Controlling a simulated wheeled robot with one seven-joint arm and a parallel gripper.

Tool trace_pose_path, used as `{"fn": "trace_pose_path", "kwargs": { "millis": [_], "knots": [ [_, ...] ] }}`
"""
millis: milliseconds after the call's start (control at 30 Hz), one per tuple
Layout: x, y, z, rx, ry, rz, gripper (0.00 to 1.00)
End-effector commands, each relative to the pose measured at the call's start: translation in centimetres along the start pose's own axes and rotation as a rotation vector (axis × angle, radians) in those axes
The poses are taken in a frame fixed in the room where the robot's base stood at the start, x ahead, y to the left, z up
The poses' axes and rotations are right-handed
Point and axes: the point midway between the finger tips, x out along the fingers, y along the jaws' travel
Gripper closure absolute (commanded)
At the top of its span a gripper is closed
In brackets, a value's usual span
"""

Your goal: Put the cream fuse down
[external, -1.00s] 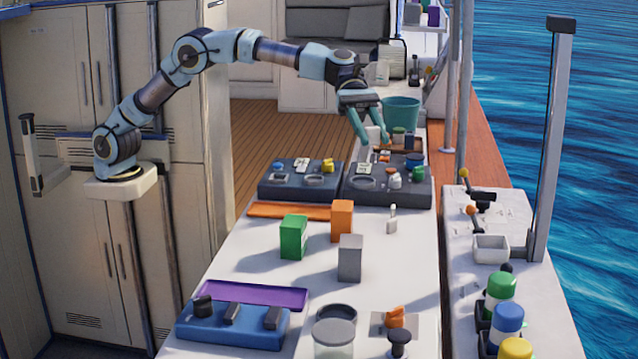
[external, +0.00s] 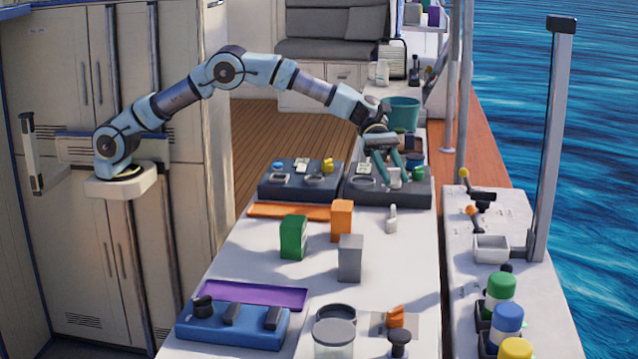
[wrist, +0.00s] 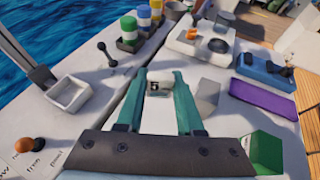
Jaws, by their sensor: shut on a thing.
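The cream fuse (wrist: 160,88), a small pale block marked 5, sits between the tips of my gripper (wrist: 161,76) in the wrist view. My gripper (external: 389,178) is shut on it. In the external view the pale fuse (external: 395,178) shows at the fingertips, low over the right-hand dark panel (external: 410,198). I cannot tell whether it touches the panel. The fingers hide part of the panel.
A left dark panel (external: 290,190) stands beside it. Nearer are an orange strip (external: 280,211), green (external: 293,237), orange (external: 342,220) and grey (external: 350,258) blocks, and a small white upright piece (external: 391,219). A teal bucket (external: 403,113) stands behind.

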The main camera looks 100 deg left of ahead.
Motion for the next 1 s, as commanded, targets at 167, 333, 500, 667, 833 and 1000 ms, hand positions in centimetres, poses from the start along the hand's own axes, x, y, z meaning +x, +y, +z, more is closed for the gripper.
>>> {"fn": "trace_pose_path", "kwargs": {
  "millis": [167, 333, 500, 667, 833, 1000],
  "knots": [
    [2.0, 0.0, -4.9, -0.004, 0.0, 0.001, 1.0],
    [2.9, 0.1, -7.2, -0.005, 0.0, 0.001, 1.0],
    [4.1, 0.0, -9.9, -0.005, -0.001, 0.0, 1.0],
    [4.8, 0.1, -11.7, -0.001, -0.001, 0.002, 1.0],
    [5.5, 0.0, -13.5, -0.003, 0.0, 0.001, 1.0],
    [6.3, 0.1, -15.4, 0.0, 0.0, 0.002, 1.0]
  ]
}}
